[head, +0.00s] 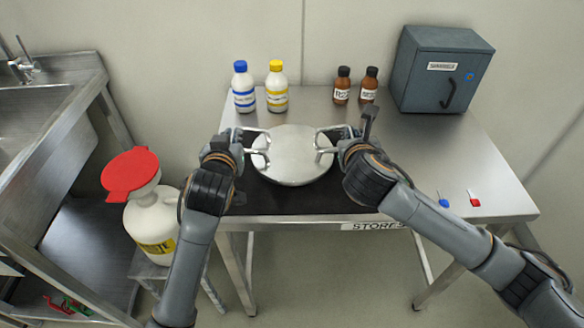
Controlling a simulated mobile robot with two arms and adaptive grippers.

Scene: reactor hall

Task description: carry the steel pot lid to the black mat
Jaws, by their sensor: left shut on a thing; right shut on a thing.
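The steel pot lid (292,158) is a round, shiny disc in the middle of the head view, over the black mat. My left gripper (262,147) is shut on its left side and my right gripper (324,142) is shut on its right side. The black mat (345,200) lies on the steel table along its front edge, partly hidden by the lid and my arms. I cannot tell whether the lid touches the mat or is held just above it.
A blue-capped bottle (243,88), a yellow-capped bottle (277,87) and two brown bottles (342,86) stand at the table's back. A grey cabinet (430,70) stands back right. Small blue (443,200) and red (474,199) items lie front right. A white jug (150,222) stands left.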

